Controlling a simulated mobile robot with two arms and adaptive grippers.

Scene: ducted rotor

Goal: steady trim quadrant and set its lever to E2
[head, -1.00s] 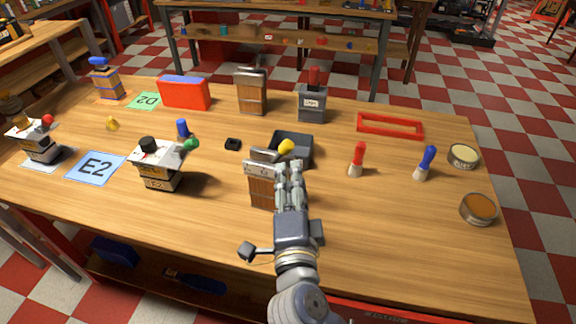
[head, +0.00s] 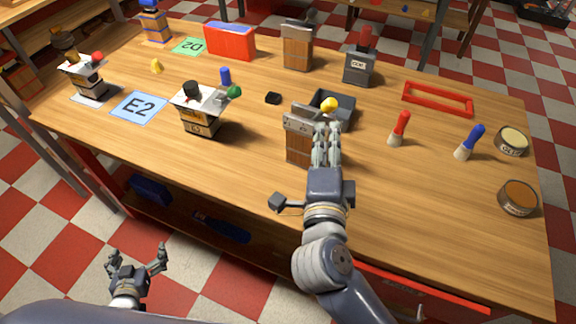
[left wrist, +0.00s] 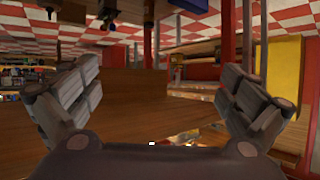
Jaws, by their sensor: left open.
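No readable name marks the trim quadrant, so I cannot tell which device it is. A white-topped box (head: 202,125) with a black knob and a green-ball lever (head: 234,92) stands right of the blue E2 card (head: 139,106). A wood-fronted block (head: 298,148) with a grey top stands at the front middle. My right gripper (head: 328,130) is at this block's right side, fingers close together; contact and grip are unclear. My left gripper (head: 138,252) is open and empty, low in front of the table; its spread fingers show in the left wrist view (left wrist: 158,82).
A red-ball device (head: 88,80) stands left of the E2 card. A dark tray (head: 338,108) with a yellow knob near it lies behind the right gripper. A red frame (head: 438,98), brushes and tins occupy the right. The table's front left is clear.

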